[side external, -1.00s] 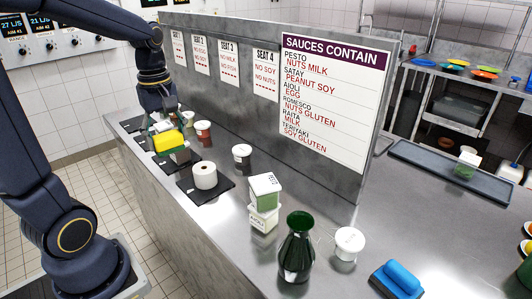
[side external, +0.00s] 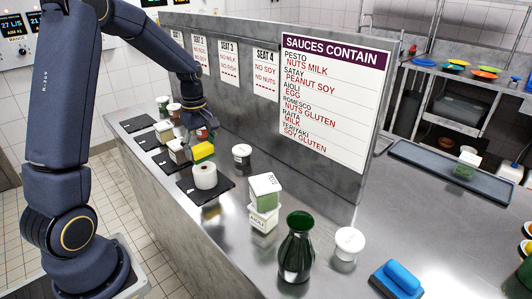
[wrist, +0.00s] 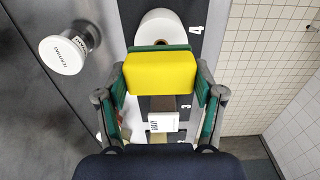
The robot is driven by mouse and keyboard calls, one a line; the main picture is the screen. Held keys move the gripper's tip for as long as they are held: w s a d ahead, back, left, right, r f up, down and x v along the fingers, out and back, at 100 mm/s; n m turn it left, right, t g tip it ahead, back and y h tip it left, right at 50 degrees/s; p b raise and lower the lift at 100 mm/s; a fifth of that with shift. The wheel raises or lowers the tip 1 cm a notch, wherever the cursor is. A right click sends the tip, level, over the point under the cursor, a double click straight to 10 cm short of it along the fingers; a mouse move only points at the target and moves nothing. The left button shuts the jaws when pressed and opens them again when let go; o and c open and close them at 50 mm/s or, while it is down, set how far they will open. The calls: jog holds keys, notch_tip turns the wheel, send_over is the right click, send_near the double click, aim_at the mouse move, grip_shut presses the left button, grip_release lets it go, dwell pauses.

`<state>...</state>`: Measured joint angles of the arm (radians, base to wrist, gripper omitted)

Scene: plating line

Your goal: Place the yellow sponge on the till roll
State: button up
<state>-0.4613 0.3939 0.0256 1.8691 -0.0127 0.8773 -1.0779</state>
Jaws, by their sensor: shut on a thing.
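The yellow sponge (side external: 203,150) is held in my gripper (side external: 195,140), just behind and above the till roll in the side view. The sponge also shows in the wrist view (wrist: 156,74), with the green finger pads of my gripper (wrist: 158,75) against its two sides. The till roll (side external: 204,177) is a white upright roll on a dark mat (side external: 190,189). In the wrist view the till roll (wrist: 160,24) shows just beyond the sponge, its lower edge partly hidden. The sponge looks apart from the roll.
White-lidded boxes (side external: 177,150) stand on dark mats behind the roll. A teriyaki cup (side external: 242,155) stands to its right; it also shows in the wrist view (wrist: 64,52). Stacked sauce boxes (side external: 265,203) and a green vase (side external: 296,247) stand nearer. A menu wall (side external: 318,105) runs along the counter.

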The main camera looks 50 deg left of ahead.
aim_at(202, 156)
jog(key=shift+f, duration=1.4)
jog(key=shift+f, duration=0.15)
jog(key=o, duration=0.9)
jog(key=shift+o, duration=0.2)
